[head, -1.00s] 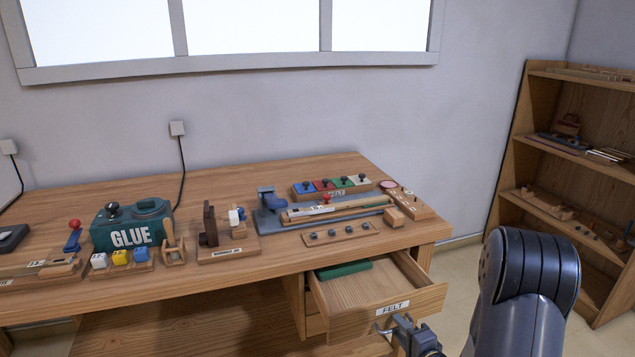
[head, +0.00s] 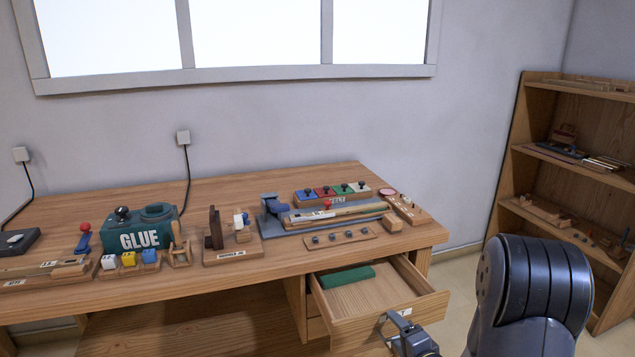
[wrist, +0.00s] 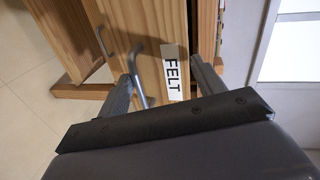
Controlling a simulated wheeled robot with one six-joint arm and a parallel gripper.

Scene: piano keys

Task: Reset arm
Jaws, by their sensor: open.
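My gripper (head: 396,322) is in front of the open drawer (head: 350,297) at the bench's right end. In the wrist view my gripper (wrist: 164,62) has its fingers apart, one on each side of the FELT label (wrist: 173,73) on the drawer front (wrist: 152,75). A bent metal handle (wrist: 139,60) shows close beside the left finger; I cannot tell whether they touch. Nothing is seen held. In the head view my gripper partly covers the drawer label. A green felt piece (head: 347,277) lies at the back of the drawer.
The wooden workbench (head: 270,268) holds a green glue box (head: 140,230), small blocks, a blue-grey tool fixture and a row of coloured knobbed blocks (head: 332,191). A shelf (head: 530,130) stands at the right. Floor shows between bench and shelf.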

